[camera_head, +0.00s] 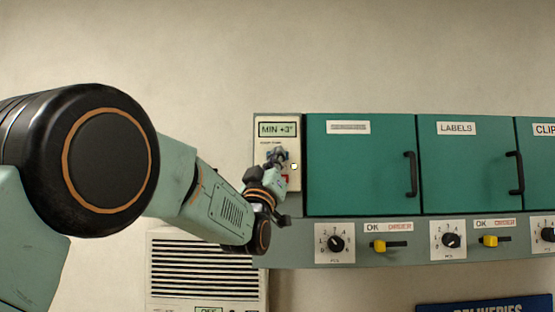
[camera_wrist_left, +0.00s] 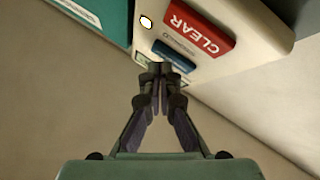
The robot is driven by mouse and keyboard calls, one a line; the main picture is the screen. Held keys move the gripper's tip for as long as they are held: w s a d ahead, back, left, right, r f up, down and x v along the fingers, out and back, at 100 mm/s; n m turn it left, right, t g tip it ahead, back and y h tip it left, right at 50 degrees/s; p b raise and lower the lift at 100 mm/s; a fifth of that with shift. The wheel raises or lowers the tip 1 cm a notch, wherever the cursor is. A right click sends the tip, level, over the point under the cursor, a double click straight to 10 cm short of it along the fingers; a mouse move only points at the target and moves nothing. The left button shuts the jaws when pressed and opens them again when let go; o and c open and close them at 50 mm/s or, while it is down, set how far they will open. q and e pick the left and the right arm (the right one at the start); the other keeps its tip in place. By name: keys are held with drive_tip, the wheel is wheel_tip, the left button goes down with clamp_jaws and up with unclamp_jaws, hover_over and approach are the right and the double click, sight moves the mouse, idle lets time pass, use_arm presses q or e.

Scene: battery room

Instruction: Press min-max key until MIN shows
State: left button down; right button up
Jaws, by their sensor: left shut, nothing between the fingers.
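The white thermometer unit (camera_head: 291,120) is on the wall left of the cabinets. Its display (camera_head: 278,129) reads "MIN +3°". My left gripper (camera_head: 277,155) is shut and empty in front of the unit, just below the display, and covers part of the keys. In the left wrist view its closed fingertips (camera_wrist_left: 160,68) are at the unit's face, beside a blue key (camera_wrist_left: 174,55). I cannot tell whether they touch it. A red key marked CLEAR (camera_wrist_left: 200,28) lies beyond the blue one. My right gripper is not in view.
A small pale round light (camera_head: 294,166) sits on the unit's right side. Green cabinet doors (camera_head: 360,175) with black handles are to the right. Below them a grey strip carries dials (camera_head: 335,243) and yellow levers (camera_head: 379,246). A louvred vent (camera_head: 190,270) is below left.

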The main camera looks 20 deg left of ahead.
use_arm(q)
drive_tip(key=shift+s+d+f+b, duration=0.1)
drive_tip(key=shift+s+b, duration=0.3)
drive_tip(key=shift+s, duration=0.1)
drive_tip(key=s+b, duration=0.2)
drive_tip(key=s+d+b, duration=0.1)
drive_tip(key=s+b, duration=0.1)
drive_tip(key=shift+s+d, duration=0.15)
drive_tip(key=shift+s, duration=0.25)
idle(0.7)
